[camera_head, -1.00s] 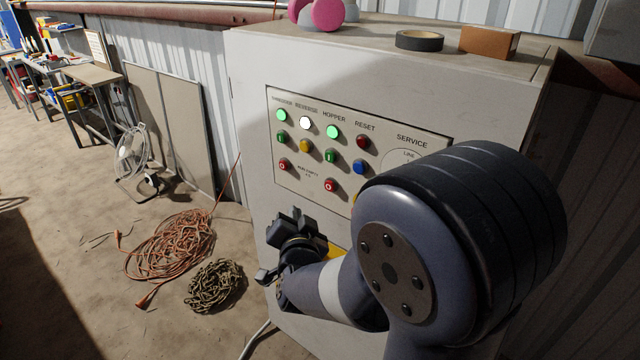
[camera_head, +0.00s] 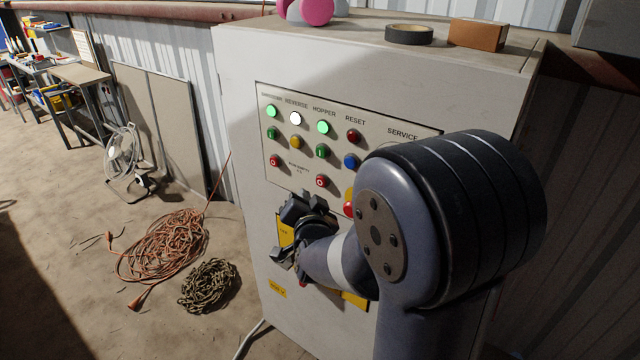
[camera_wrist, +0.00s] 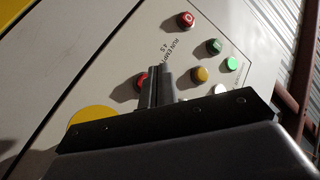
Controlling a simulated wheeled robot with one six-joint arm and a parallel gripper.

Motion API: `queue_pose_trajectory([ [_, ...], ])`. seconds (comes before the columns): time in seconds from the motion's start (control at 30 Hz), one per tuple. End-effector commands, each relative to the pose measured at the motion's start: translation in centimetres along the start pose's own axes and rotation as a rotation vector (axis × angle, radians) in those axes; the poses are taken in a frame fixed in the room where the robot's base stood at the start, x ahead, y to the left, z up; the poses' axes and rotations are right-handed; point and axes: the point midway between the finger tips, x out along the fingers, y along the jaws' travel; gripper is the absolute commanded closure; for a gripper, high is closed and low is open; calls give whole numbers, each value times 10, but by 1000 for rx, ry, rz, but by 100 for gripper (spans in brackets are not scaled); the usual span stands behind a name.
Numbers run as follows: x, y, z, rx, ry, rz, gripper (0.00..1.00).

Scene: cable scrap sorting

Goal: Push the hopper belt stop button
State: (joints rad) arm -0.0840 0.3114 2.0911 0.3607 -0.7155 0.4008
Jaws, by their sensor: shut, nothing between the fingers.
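The control panel (camera_head: 350,145) on the pale cabinet has a HOPPER column with a lit green lamp (camera_head: 323,127), a green button (camera_head: 321,151) and, lowest, the red stop button (camera_head: 322,181). My gripper (camera_head: 306,198) is shut and empty, just below and left of that red button. In the wrist view, my shut fingers (camera_wrist: 158,72) point at the panel, and the red stop button (camera_wrist: 142,80) is partly hidden behind them. I cannot tell whether they touch the panel.
Another red button (camera_head: 274,160) is at the panel's left, with a yellow button (camera_head: 296,142) between columns. A red mushroom button (camera_head: 348,209) on yellow sits lower right, close to my arm. Orange cable (camera_head: 165,245) and a chain-like coil (camera_head: 209,285) lie on the floor.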

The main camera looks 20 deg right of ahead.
Motion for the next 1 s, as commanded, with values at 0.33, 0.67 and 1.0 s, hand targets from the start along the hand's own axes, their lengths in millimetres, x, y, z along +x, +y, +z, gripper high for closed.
queue_pose_trajectory([
  [0.33,20,14,-14,1,2,0,100],
  [0.67,20,14,-15,0,1,0,100],
  [1.0,20,14,-15,0,1,0,100],
])
